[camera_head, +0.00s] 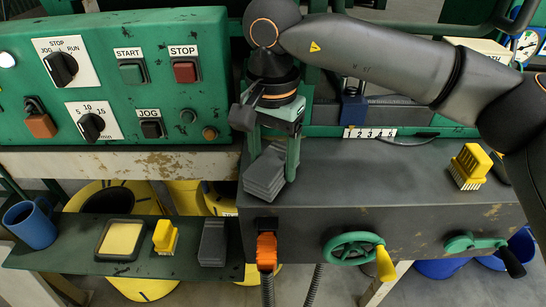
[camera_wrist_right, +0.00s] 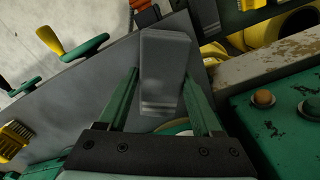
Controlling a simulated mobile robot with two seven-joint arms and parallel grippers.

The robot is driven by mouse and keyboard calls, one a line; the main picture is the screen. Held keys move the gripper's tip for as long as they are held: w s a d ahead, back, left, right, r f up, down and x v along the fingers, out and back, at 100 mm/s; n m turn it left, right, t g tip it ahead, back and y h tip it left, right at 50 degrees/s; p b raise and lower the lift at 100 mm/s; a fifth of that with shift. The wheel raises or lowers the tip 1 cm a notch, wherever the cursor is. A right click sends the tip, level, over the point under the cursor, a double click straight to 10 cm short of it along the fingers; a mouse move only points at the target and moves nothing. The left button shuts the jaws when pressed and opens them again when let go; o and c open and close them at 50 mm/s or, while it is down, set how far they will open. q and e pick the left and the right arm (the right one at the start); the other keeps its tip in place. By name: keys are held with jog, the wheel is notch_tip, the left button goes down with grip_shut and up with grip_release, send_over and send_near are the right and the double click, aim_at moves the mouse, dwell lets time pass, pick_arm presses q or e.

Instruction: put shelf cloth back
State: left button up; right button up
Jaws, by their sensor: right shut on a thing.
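My right gripper (camera_head: 272,168) is shut on a dark grey folded cloth (camera_head: 264,180), just above or at the left end of the grey bench top; I cannot tell whether the cloth touches it. In the right wrist view the held cloth (camera_wrist_right: 165,60) lies between the two green fingers of the right gripper (camera_wrist_right: 161,82). A second dark grey folded cloth (camera_head: 213,243) lies on the low green shelf (camera_head: 70,256), at its right end beside a yellow brush. My left gripper is not in view.
On the shelf stand a blue mug (camera_head: 32,225), a tray with a yellow pad (camera_head: 121,240) and the yellow brush (camera_head: 165,238). Another yellow brush (camera_head: 470,167) sits on the bench (camera_head: 350,180). An orange hose fitting (camera_head: 267,252) and green handwheel (camera_head: 352,248) project from its front.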

jog(key=shift+f+b, duration=0.3)
jog(key=shift+f, duration=0.2)
dwell(0.4)
jog(key=o, duration=1.2)
jog(key=shift+o, duration=0.2)
jog(key=shift+r, duration=0.2)
jog(key=shift+r+p, duration=3.15)
jog(key=shift+r, duration=0.75)
